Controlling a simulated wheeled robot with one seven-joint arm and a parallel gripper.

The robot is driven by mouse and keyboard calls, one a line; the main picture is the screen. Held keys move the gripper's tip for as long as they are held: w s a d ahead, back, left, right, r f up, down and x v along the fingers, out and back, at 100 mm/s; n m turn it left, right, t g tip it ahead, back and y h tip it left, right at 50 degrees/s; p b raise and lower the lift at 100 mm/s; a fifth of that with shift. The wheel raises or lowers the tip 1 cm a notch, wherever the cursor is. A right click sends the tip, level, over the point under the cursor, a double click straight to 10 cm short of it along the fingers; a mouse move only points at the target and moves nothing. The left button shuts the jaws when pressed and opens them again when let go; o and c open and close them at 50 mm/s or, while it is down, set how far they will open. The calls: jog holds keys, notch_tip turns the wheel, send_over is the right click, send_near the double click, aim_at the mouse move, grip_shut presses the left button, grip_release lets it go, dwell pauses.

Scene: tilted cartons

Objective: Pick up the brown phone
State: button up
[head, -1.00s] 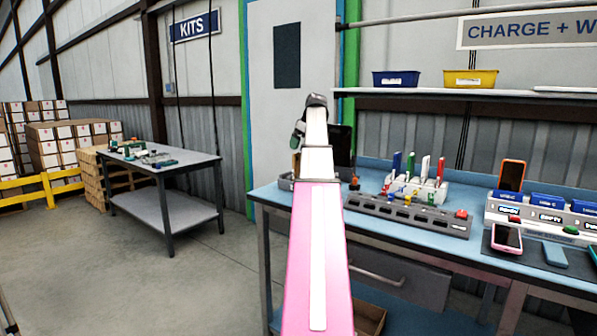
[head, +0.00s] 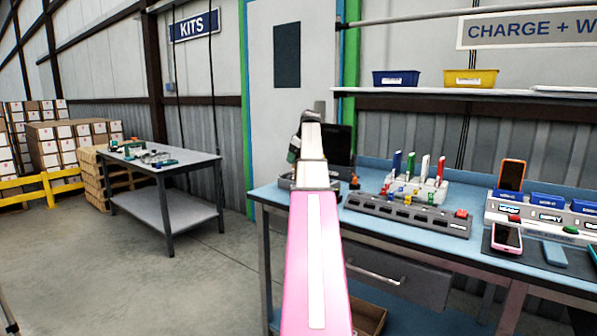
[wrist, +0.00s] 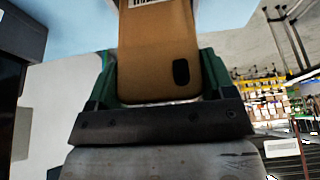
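The brown phone (wrist: 160,55) shows in the wrist view, back side up, with a dark camera patch near its lower right corner and a white label at the top edge. My gripper (wrist: 160,80) has its green fingers along both sides of the phone, touching its edges as far as I can see. The phone's far end is cut off by the frame.
A blue workbench (head: 420,248) holds a grey slotted strip (head: 408,216), a rack of coloured tools (head: 415,188), an orange phone (head: 511,175) in a charging dock and a pink phone (head: 507,238). A dark screen (head: 339,145) stands behind my arm. A side table (head: 165,165) stands left.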

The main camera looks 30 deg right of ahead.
jog(key=shift+c, duration=1.2)
jog(key=shift+r, duration=0.15)
jog(key=shift+r, duration=0.55)
jog(key=s+a+r, duration=0.1)
jog(key=a+r, duration=0.2)
jog(key=s+a+r, duration=0.2)
jog(key=a+r, duration=0.1)
jog(key=a, duration=0.1)
jog(key=s+a+r, duration=0.2)
jog(key=a+r, duration=0.1)
jog(key=shift+s+a+r, duration=0.15)
jog(key=shift+a+r, duration=0.05)
jog(key=shift+r, duration=0.15)
jog(key=shift+r, duration=0.8)
jog(key=shift+r, duration=2.4)
